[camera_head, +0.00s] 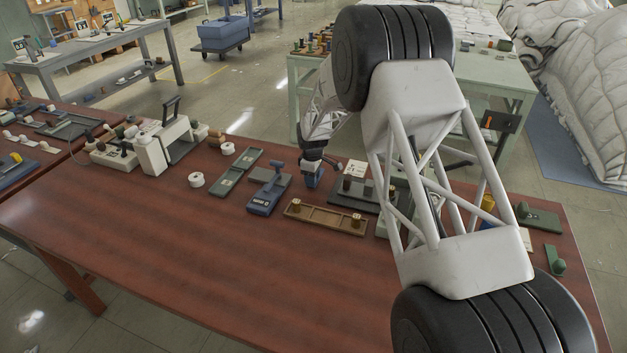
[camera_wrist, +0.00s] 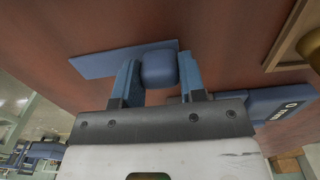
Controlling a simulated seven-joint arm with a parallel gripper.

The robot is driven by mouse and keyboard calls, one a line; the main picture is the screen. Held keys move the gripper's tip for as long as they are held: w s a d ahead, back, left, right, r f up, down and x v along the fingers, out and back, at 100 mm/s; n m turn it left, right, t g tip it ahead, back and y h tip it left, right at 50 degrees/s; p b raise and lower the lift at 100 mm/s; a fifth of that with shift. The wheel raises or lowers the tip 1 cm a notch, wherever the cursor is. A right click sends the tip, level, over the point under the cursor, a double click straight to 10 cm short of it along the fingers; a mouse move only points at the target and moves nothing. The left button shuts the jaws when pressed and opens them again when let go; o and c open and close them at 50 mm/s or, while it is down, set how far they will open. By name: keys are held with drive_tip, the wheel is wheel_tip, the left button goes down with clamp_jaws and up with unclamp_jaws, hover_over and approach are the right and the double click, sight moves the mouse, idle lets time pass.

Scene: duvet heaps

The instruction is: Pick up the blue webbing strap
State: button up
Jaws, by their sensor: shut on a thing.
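My gripper (camera_head: 313,181) is low over the red-brown table, beyond the wooden tray. In the wrist view its two blue fingers (camera_wrist: 158,84) are closed on the sides of a rounded blue piece (camera_wrist: 158,66), which I take to be the webbing strap. A flat blue strip (camera_wrist: 110,60) runs left behind it. I cannot tell whether the strip is joined to the piece. In the head view the strap cannot be told apart from the blue fingers. Whether it is clear of the table cannot be told.
A blue device with a display (camera_head: 266,195) stands just left of my gripper. A wooden tray (camera_head: 320,217) lies in front, and a dark tray (camera_head: 368,206) lies to the right. The table's front left is clear.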

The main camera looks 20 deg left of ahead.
drive_tip(key=shift+r, duration=0.1)
drive_tip(key=shift+r, duration=0.75)
wheel_tip(320, 180, up, 2)
drive_tip(key=shift+r, duration=0.1)
drive_tip(key=s+d, duration=0.2)
drive_tip(key=s, duration=0.2)
drive_tip(key=s+d, duration=0.3)
drive_tip(key=s, duration=0.2)
drive_tip(key=s+d+r, duration=0.1)
drive_tip(key=s+d, duration=0.2)
drive_tip(key=s, duration=0.1)
drive_tip(key=shift+s+d, duration=0.15)
drive_tip(key=shift+s, duration=0.2)
drive_tip(key=shift+w+r, duration=0.1)
